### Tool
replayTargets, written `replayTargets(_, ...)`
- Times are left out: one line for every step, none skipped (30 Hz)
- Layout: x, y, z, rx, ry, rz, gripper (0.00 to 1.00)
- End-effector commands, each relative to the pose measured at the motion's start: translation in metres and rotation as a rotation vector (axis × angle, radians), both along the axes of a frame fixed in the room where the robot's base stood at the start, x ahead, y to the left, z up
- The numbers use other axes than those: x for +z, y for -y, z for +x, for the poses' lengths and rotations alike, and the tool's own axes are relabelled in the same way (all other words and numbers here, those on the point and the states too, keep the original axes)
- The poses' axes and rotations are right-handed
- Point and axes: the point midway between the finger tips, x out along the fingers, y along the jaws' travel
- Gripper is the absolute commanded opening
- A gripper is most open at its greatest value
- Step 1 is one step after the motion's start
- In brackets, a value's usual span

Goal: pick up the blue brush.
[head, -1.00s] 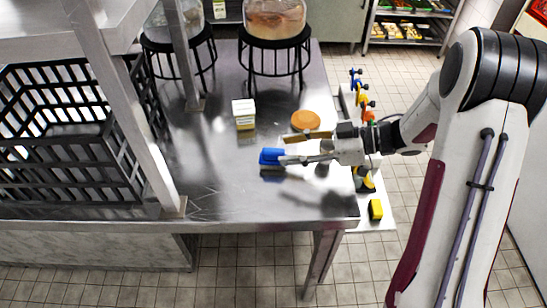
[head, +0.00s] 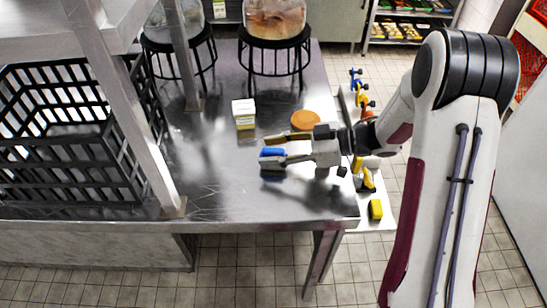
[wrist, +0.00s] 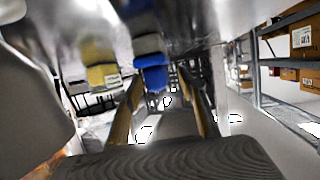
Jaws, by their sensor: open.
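The blue brush (head: 272,152) lies on the steel table, at the tip end of my gripper (head: 276,150). In the wrist view its blue part (wrist: 152,77) shows ahead, between the lines of the two fingers and nearer the left one, with a grey part above the blue. My gripper is open, and its fingers (wrist: 163,85) are spread apart. In the head view one finger is behind the brush and the other in front of it. I cannot tell whether either finger touches the brush. The gripper hides part of the table around it.
A small yellow-and-white box (head: 244,113) and an orange disc (head: 305,120) stand behind the gripper. Black stands with glass jars (head: 275,20) are at the back. A black crate (head: 70,165) and a metal post are at the left.

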Motion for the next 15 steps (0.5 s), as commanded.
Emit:
replayTargets(0.0,0.0001,0.0,0.0,0.0,0.0,0.41)
replayTargets(0.0,0.0001,0.0,0.0,0.0,0.0,0.41)
replayTargets(0.0,0.0001,0.0,0.0,0.0,0.0,0.41)
replayTargets(0.0,0.0001,0.0,0.0,0.0,0.0,0.41)
replayTargets(0.0,0.0001,0.0,0.0,0.0,0.0,0.41)
replayTargets(0.0,0.0001,0.0,0.0,0.0,0.0,0.38)
replayTargets(0.0,0.0001,0.0,0.0,0.0,0.0,0.3)
replayTargets(0.0,0.0001,0.0,0.0,0.0,0.0,0.22)
replayTargets(0.0001,0.0002,0.0001,0.0,0.0,0.0,0.12)
replayTargets(0.0001,0.0002,0.0,0.0,0.0,0.0,0.04)
replayTargets(0.0001,0.0002,0.0,0.0,0.0,0.0,0.0)
replayTargets(0.0001,0.0002,0.0,0.0,0.0,0.0,0.0)
replayTargets(0.0001,0.0002,0.0,0.0,0.0,0.0,0.0)
replayTargets(0.0002,0.0002,0.0001,0.0,0.0,0.0,0.0)
replayTargets(0.0002,0.0002,0.0,0.0,0.0,0.0,0.0)
